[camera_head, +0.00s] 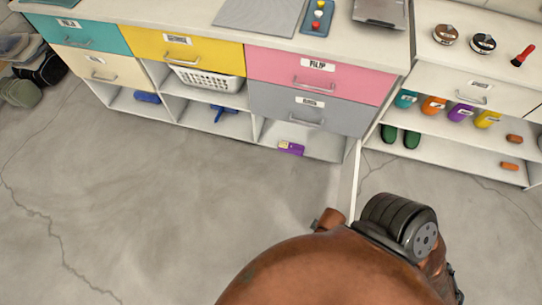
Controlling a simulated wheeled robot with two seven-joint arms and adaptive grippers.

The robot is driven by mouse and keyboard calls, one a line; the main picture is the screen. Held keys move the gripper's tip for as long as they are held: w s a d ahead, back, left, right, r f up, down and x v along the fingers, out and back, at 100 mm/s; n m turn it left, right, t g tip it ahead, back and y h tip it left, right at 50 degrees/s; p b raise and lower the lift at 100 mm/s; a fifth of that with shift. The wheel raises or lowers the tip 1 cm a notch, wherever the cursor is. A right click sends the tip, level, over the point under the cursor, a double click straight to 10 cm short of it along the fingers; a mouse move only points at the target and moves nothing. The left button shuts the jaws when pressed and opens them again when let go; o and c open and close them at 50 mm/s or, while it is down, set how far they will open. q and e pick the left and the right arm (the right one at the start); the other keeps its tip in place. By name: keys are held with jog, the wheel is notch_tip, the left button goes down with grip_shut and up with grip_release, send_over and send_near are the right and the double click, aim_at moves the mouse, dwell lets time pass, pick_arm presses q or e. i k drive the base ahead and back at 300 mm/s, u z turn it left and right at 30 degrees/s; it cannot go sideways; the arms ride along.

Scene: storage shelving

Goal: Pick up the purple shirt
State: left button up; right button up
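A small purple item (291,149) with a pale yellow patch lies in the bottom right compartment of the long storage unit, below the grey drawer. It is the item that best fits the purple shirt, but it is too small to tell that it is one. Neither gripper shows in the head view. A brown and black part of my own body fills the bottom right and hides the floor there.
The long unit (183,126) has coloured drawers, a white basket (208,80), a blue bundle (147,97) and a blue object (224,114). A second unit (437,78) at right holds cups and green shoes (400,136). Dark bags (42,69) lie at far left. The floor in front is clear.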

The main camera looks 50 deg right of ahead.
aim_at(287, 147)
jog(key=u, duration=0.45)
jog(key=i, duration=0.35)
jog(key=z, duration=0.65)
jog(key=i, duration=1.05)
jog(key=z, duration=1.55)
jog(key=i, duration=0.55)
jog(key=z, duration=0.55)
